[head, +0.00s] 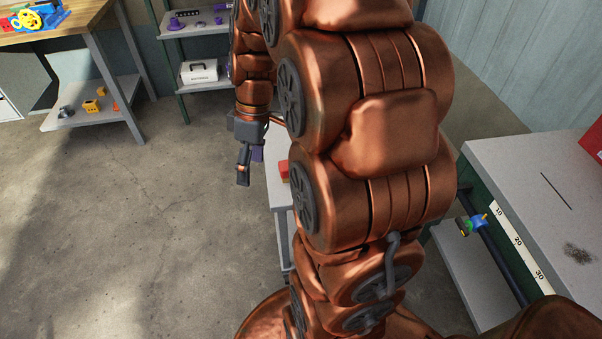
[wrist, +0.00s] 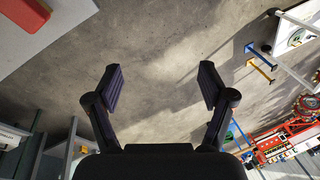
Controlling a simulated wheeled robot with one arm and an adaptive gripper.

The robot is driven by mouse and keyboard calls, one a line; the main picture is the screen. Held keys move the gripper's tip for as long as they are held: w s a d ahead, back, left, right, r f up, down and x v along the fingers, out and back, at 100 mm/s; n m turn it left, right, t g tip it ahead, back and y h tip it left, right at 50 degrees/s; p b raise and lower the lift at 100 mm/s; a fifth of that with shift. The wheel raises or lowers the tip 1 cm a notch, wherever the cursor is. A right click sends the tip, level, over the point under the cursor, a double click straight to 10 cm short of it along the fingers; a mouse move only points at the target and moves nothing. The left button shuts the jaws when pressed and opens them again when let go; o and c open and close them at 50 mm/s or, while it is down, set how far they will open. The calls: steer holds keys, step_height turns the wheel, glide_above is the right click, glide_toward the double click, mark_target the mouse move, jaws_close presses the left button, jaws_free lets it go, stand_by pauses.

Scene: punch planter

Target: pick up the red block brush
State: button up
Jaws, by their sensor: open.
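A red block, apparently the red block brush (head: 284,166), lies on a small light-grey table (head: 277,193). My arm hides most of it in the head view. In the wrist view the red block (wrist: 24,13) is cut off at the top left corner, on the grey tabletop (wrist: 68,32); I see no bristles. My gripper (head: 243,171) hangs just left of the table in the head view. In the wrist view my gripper (wrist: 160,82) has its two fingers wide apart, with only bare floor between them. It is apart from the block.
A grey workbench (head: 530,185) with a scale strip stands at the right. A shelf (head: 208,85) with a white box (head: 200,71) stands at the back. A wooden-topped table (head: 60,28) is at the back left. The concrete floor (head: 130,220) at the left is clear.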

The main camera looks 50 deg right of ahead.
steer(key=w+d+f+n+t+b, duration=0.1)
steer(key=d+f, duration=0.3)
steer(key=d, duration=0.4)
steer(key=w+d+f+n+t+b, duration=0.1)
steer(key=w+d+f+n+b, duration=0.1)
steer(key=d+f, duration=0.3)
steer(key=w+d+f+n+t+y+b, duration=0.1)
steer(key=d+f, duration=0.4)
steer(key=d, duration=0.6)
steer(key=shift+w+d+n+b, duration=0.15)
steer(key=shift+w+n+b, duration=0.3)
steer(key=shift+n, duration=0.15)
steer(key=shift+w+f, duration=0.15)
steer(key=shift+f, duration=0.5)
steer(key=shift+s+p+x, duration=0.15)
steer(key=shift+p+x, duration=0.2)
steer(key=shift+x, duration=1.25)
steer(key=shift+s+p+x, duration=0.1)
steer(key=shift+p+x, duration=0.2)
steer(key=shift+x, duration=1.35)
steer(key=c, duration=1.3)
steer(key=shift+r, duration=0.1)
